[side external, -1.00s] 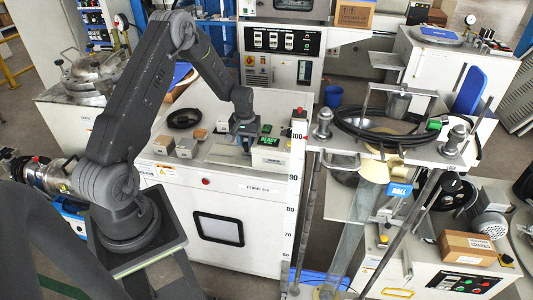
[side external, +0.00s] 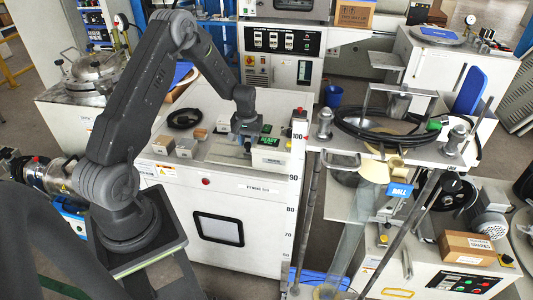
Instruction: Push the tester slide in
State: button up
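A small white tester box (side external: 270,160) with a green lit display (side external: 268,143) stands near the front right of the white cabinet's top. My gripper (side external: 247,144) points down just left of the tester box, close to it. Its fingers are small and dark here, so I cannot tell whether they are open, shut or touching anything. I cannot make out the tester slide separately; the area under my gripper is partly hidden by it.
Small blocks (side external: 186,148) stand left of the gripper on the cabinet top. A black coil (side external: 184,119) lies behind them. A tall scale post (side external: 297,170) and a test stand with a cable coil (side external: 388,127) rise to the right. The cabinet top's middle is partly clear.

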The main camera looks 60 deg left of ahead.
jog(key=r, duration=0.2)
jog(key=shift+w+r, duration=0.3)
jog(key=shift+r, duration=0.05)
jog(key=shift+c, duration=0.2)
jog(key=shift+o, duration=1.1)
jog(key=shift+d+r, duration=0.1)
jog(key=shift+r, duration=1.35)
jog(key=shift+s+r, duration=0.1)
